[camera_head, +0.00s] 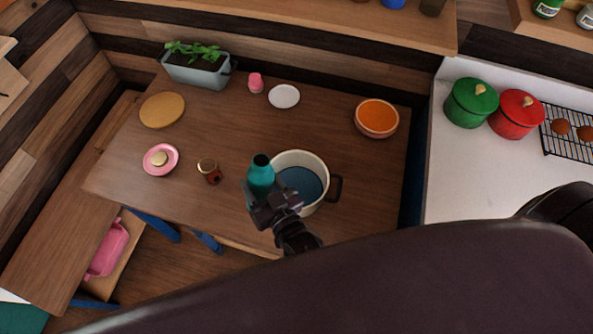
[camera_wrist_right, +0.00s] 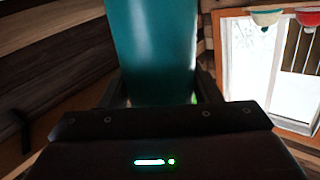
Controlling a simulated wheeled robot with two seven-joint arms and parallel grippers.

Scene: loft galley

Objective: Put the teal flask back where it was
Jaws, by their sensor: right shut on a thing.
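The teal flask (camera_head: 260,178) is upright, with its dark open mouth facing up, at the left side of a cream pot. My right gripper (camera_head: 272,203) is shut on it from the near side. In the right wrist view the flask (camera_wrist_right: 152,50) stands between the two fingers (camera_wrist_right: 160,92); its top is cut off by the frame. The gripper hides its lower part, and I cannot tell whether its base touches the table. My left gripper is in neither view.
The cream pot (camera_head: 326,163) with blue inside stands close right of the flask on the wooden table (camera_head: 225,130). A small brown jar (camera_head: 211,174) and pink plate (camera_head: 172,167) lie left. An orange bowl (camera_head: 377,117) and white plate (camera_head: 284,96) stand farther back. Bare table lies between.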

